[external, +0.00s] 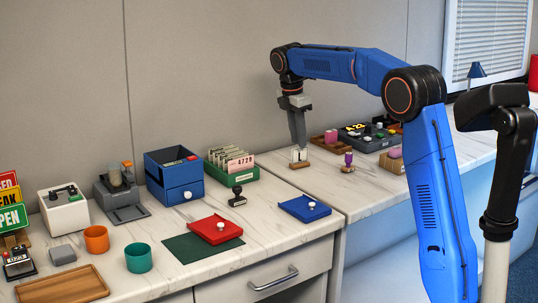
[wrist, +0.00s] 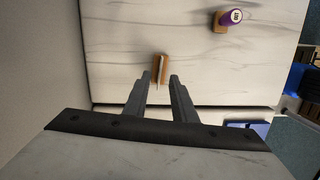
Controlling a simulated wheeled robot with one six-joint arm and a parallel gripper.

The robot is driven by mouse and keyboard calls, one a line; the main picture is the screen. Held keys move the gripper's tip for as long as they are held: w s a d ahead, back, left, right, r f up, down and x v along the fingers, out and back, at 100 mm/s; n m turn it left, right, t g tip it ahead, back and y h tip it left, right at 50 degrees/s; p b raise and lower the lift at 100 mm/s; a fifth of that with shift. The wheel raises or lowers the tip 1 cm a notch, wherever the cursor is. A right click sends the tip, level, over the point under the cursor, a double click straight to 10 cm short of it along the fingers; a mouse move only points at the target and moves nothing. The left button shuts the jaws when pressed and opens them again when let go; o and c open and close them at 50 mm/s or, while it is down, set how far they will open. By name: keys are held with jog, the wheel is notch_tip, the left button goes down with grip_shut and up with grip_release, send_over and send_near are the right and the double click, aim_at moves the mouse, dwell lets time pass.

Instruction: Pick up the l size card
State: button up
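A small white card (external: 299,154) with a dark mark stands upright in a wooden holder (external: 300,165) on the right counter; the mark is too small to read surely as an L. In the wrist view the card (wrist: 158,72) is seen nearly edge-on in its holder (wrist: 164,62). My gripper (external: 299,146) points down at the card from above. In the wrist view my gripper (wrist: 160,75) is open, with the card lying between the two fingertips in the picture and a gap showing on each side. I cannot tell how far down the fingers reach beside it.
A purple piece on a small wooden stand (external: 348,162) is to the right of the card. Behind are a wooden tray (external: 325,143) and a dark tray (external: 372,146). A green card box (external: 240,177) and a blue tray (external: 305,208) are to the left. The wall is close behind.

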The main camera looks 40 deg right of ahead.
aim_at(301, 150)
jog(key=shift+d+f, duration=0.2)
jog(key=shift+f, duration=1.1)
jog(key=shift+d+f, duration=0.2)
jog(key=shift+f, duration=1.1)
grip_shut()
